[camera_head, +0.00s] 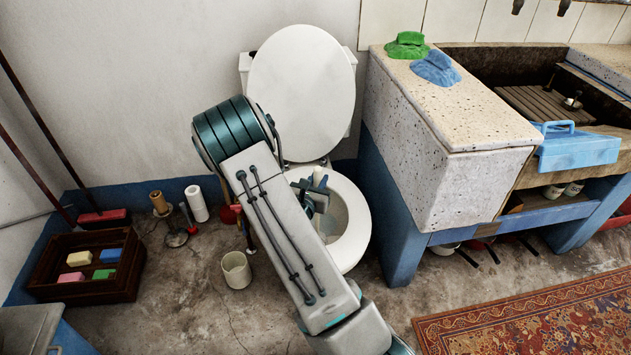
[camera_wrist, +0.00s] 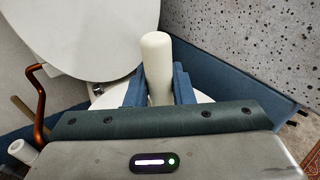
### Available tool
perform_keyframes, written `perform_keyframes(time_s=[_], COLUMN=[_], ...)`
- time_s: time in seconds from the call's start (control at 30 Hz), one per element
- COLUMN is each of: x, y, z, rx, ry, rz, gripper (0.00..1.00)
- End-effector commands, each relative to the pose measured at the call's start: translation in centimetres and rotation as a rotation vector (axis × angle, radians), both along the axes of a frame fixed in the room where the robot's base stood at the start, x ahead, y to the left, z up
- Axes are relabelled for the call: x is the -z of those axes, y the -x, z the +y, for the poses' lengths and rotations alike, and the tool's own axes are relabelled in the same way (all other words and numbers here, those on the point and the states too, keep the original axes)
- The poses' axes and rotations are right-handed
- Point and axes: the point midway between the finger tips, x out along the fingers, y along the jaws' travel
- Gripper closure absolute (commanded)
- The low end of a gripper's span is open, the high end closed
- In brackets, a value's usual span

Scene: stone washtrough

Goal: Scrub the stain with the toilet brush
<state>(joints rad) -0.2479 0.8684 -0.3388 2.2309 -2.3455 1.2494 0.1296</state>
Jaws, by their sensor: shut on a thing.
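My gripper (camera_wrist: 158,88) is shut on a pale cylindrical handle, which I take to be the toilet brush (camera_wrist: 156,55), between its blue fingers in the wrist view. In the head view the gripper (camera_head: 318,196) is over the bowl of the white toilet (camera_head: 352,235), and the light top of the handle (camera_head: 319,178) shows above it. The toilet lid (camera_head: 301,90) is raised. The brush head is hidden, so I cannot tell whether it touches the bowl. No stain can be made out; my arm covers the left part of the bowl.
A stone washtrough (camera_head: 450,165) with a blue base stands close to the toilet's right. A beige cup (camera_head: 236,270), a white roll (camera_head: 196,204) and a wooden crate of soaps (camera_head: 70,290) are on the left floor. A patterned rug (camera_head: 540,318) lies front right.

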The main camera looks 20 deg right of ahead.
Motion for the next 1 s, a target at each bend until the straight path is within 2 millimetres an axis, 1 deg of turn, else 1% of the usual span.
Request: perform_keyframes(time_s=[0.17,0.8,1.0], x=[0.1,0.2,0.2], y=[0.7,4.5,5.3], z=[0.2,1.1,1.3], rx=[0.001,-0.001,-0.001], ry=[0.000,-0.001,-0.002], rz=[0.004,0.005,0.006], gripper=[1.00,1.00,1.00])
